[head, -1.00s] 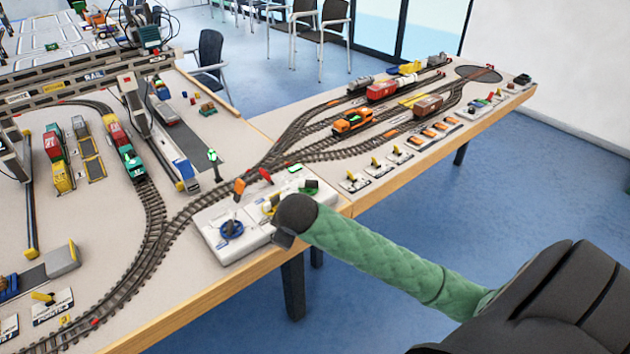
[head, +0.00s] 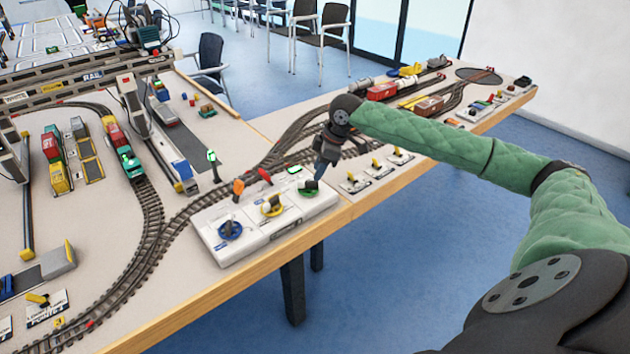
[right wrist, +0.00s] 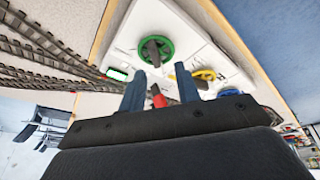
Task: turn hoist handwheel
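A white control panel (head: 312,207) at the table's front edge carries three small handwheels with grey knobs: blue (head: 230,231), yellow (head: 271,208) and green (head: 308,188). I cannot read which label names the hoist. My right gripper (head: 321,172) points down just behind and beside the green wheel. In the right wrist view, the two fingers of my right gripper (right wrist: 160,80) are apart with nothing held between them. The green wheel (right wrist: 168,45) lies beyond the fingertips, and the yellow wheel (right wrist: 204,75) is right of them. My left gripper is not in view.
Orange and red levers (head: 265,175) and a signal post (head: 213,163) stand behind the panel. Tracks with wagons (head: 428,105) run behind my right arm. Small yellow switches (head: 377,165) line the front edge to the right. A gantry crane (head: 155,128) stands left.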

